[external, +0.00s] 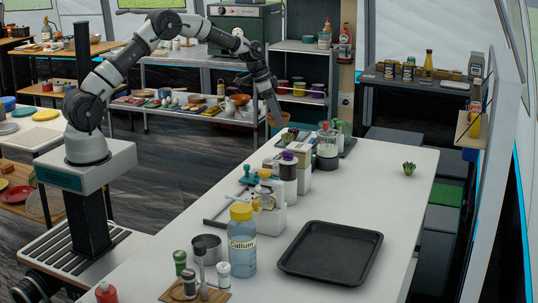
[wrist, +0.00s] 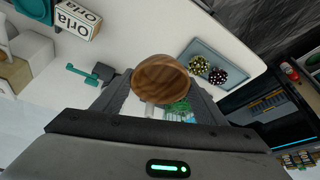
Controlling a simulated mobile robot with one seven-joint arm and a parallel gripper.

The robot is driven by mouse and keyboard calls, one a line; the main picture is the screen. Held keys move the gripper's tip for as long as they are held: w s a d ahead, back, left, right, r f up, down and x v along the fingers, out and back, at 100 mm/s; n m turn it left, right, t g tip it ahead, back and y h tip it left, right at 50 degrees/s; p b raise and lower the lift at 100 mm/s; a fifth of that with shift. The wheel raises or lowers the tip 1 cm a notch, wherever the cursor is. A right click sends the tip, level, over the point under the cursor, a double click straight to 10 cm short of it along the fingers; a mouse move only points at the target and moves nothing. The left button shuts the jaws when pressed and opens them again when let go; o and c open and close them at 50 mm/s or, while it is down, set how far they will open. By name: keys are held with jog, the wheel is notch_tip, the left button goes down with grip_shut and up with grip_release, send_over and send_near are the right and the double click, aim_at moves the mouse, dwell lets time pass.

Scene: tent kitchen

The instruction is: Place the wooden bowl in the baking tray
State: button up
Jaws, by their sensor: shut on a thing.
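The wooden bowl (wrist: 160,78) is in the wrist view, between the fingers of my gripper (wrist: 158,92), which is shut on it. In the external view my gripper (external: 276,108) is raised near the far left end of the white counter, with the brown bowl (external: 279,119) at its tip. The baking tray (external: 331,253) is dark, rectangular and shallow. It lies empty on the near right part of the counter, well away from my gripper. The tray does not show in the wrist view.
A small green plant (external: 409,168) stands at the right. The white counter (external: 370,195) is clear between plant and tray.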

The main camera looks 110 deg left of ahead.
jog(key=r, duration=0.6)
jog(key=shift+w+d, duration=0.15)
jog(key=shift+w, duration=0.1)
jog(key=w+d+m+h, duration=0.1)
jog(key=w+d+m, duration=0.2)
jog(key=w+d, duration=1.1)
jog(key=m+h, duration=0.2)
jog(key=m, duration=0.4)
send_over(317, 254)
jog(key=s, duration=0.2)
jog(key=f, duration=0.3)
jog(key=f+b, duration=0.1)
jog(key=f, duration=0.6)
jog(key=shift+a+f+b, duration=0.2)
jog(key=shift+a+b, duration=0.1)
notch_tip(317, 254, down, 5)
jog(key=shift+r+b, duration=0.1)
jog(key=shift+b, duration=0.2)
